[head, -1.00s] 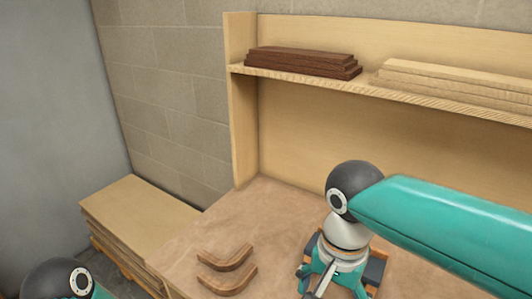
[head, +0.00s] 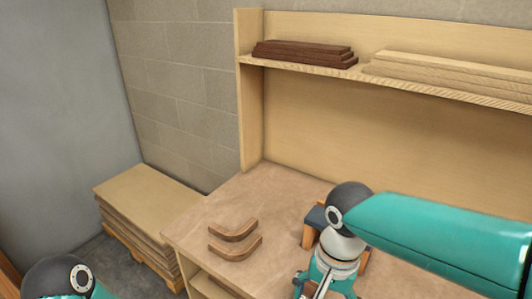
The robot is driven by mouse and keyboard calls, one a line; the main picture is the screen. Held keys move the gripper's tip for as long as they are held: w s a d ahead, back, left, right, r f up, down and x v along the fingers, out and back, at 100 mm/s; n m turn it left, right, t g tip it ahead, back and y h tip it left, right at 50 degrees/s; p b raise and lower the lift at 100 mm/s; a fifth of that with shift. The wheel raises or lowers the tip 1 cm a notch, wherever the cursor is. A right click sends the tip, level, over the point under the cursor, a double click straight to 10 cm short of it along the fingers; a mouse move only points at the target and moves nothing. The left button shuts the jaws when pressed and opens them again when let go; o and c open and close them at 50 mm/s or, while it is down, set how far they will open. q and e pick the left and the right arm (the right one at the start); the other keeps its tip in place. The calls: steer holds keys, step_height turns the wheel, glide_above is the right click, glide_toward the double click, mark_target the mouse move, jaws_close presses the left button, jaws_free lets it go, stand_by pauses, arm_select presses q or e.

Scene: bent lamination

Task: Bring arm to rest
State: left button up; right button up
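My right arm reaches in from the right over the workbench. Its teal gripper (head: 322,284) points down near the bottom of the head view. Its fingertips are cut off or hidden, so its opening does not show.
A dark-topped wooden block or form (head: 316,218) stands behind my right wrist, partly hidden. A shelf (head: 300,68) holds dark strips (head: 300,52) and pale strips (head: 440,77). A stack of boards (head: 145,195) sits on a pallet at the left. The bench's back left is clear.

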arm_select(q)
step_height(320, 180, down, 10)
steer(key=b, duration=1)
arm_select(e)
steer(key=s+f+n+y, duration=0.1)
steer(key=s+f, duration=0.2)
steer(key=f, duration=1.2)
steer(key=s+d+f+n+y, duration=0.1)
steer(key=s+f, duration=0.2)
steer(key=f, duration=1.2)
steer(key=s+d+f+n+y, duration=0.1)
steer(key=s+f, duration=0.2)
steer(key=f, duration=1.2)
steer(key=shift+s+f+n+t, duration=0.2)
steer(key=shift+s+n+t, duration=0.15)
steer(key=shift+n+t, duration=0.05)
arm_select(q)
steer(key=shift+d, duration=0.15)
arm_select(e)
steer(key=shift+d, duration=0.15)
